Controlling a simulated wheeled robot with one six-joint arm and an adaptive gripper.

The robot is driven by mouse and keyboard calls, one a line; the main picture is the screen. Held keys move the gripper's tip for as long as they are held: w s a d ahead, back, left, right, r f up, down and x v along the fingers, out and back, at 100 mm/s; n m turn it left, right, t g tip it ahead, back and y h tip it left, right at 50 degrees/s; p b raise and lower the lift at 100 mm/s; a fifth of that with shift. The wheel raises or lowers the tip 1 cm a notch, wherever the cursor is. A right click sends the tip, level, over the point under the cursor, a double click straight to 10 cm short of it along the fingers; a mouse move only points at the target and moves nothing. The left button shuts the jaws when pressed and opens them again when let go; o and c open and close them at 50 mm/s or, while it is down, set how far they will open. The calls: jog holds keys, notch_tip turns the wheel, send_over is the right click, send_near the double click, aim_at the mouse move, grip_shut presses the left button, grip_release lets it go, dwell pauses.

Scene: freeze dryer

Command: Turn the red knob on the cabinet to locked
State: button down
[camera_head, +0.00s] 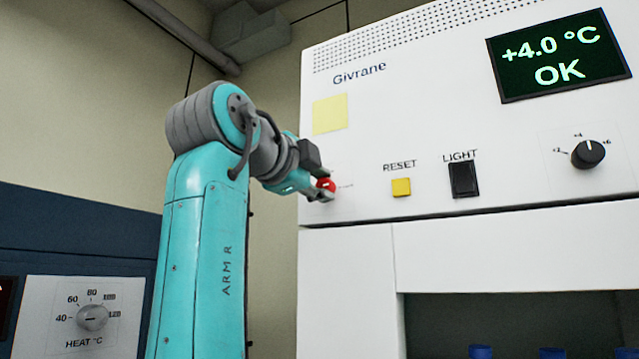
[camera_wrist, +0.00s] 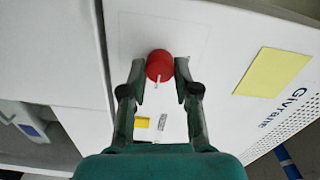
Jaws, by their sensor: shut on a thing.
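The red knob (camera_head: 326,184) sits on the white front panel of the cabinet (camera_head: 420,120), near its left edge. My gripper (camera_head: 318,187) reaches it from the left in the head view and hides part of it. In the wrist view the red knob (camera_wrist: 160,66) lies between the two fingertips of my gripper (camera_wrist: 159,72), which are shut on it. A white pointer line on the knob points down toward my palm in that view.
The panel also has a yellow reset button (camera_head: 401,187), a black light switch (camera_head: 464,180), a black dial (camera_head: 588,154), a yellow note (camera_head: 329,114) and a display (camera_head: 558,55) reading +4.0 °C OK. A blue unit with a heat dial (camera_head: 92,317) stands at left. Blue-topped items (camera_head: 480,351) show below.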

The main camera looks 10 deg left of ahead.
jog(key=c, duration=0.8)
grip_release()
jog(key=shift+c, duration=0.2)
jog(key=shift+s, duration=0.1)
jog(key=v, duration=1.1)
jog(key=shift+s+a, duration=0.15)
jog(key=shift+s, duration=0.25)
